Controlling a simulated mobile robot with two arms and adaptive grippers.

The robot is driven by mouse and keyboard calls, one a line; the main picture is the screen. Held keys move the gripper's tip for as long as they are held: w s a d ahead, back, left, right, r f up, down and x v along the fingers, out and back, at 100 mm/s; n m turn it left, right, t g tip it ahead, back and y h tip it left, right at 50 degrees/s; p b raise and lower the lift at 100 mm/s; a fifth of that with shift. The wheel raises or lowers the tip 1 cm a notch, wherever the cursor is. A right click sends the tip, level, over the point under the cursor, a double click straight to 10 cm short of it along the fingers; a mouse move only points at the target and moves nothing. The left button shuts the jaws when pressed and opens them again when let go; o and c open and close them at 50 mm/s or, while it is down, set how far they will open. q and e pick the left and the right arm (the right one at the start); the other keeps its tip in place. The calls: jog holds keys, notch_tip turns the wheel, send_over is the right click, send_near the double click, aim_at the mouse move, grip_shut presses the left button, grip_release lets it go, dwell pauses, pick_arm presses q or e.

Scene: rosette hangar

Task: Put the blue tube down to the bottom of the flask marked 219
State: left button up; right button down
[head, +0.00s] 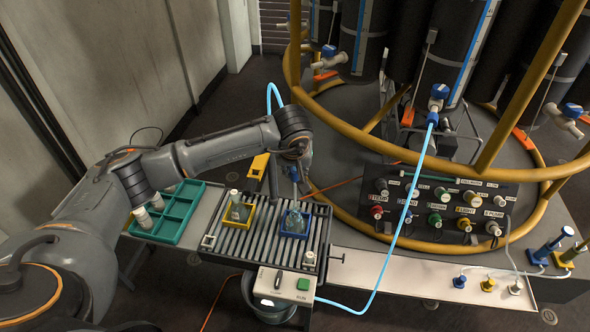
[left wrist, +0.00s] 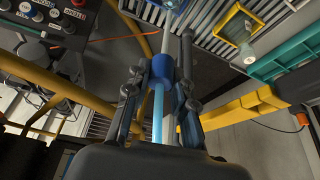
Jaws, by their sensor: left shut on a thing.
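My left gripper (head: 297,168) is shut on the blue tube, at a blue collar (left wrist: 162,68) that sits between the fingers in the left wrist view. The light blue tube (left wrist: 158,118) runs back from the collar, and a thin grey length (left wrist: 168,42) runs forward from it. In the head view the held piece points down at a flask (head: 295,217) in a blue holder (head: 283,229). I cannot tell whether its tip is inside the neck. Another flask (head: 238,212) stands in a yellow holder (head: 247,224). The number 219 is not readable on either. My right gripper is out of view.
The holders stand on a slatted grey rack (head: 262,249). A green tray (head: 168,237) with compartments lies to its left. A control panel (head: 440,208) and yellow rails (head: 420,240) stand to the right. A light blue hose (head: 398,243) loops past the rack's right side.

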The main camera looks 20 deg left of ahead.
aim_at(295, 193)
pick_arm(q)
jog(key=shift+f+b, duration=0.55)
jog(key=shift+f, duration=0.35)
jog(key=shift+f+b, duration=1.75)
jog(key=shift+f+b, duration=1.9)
jog(key=shift+f, duration=0.2)
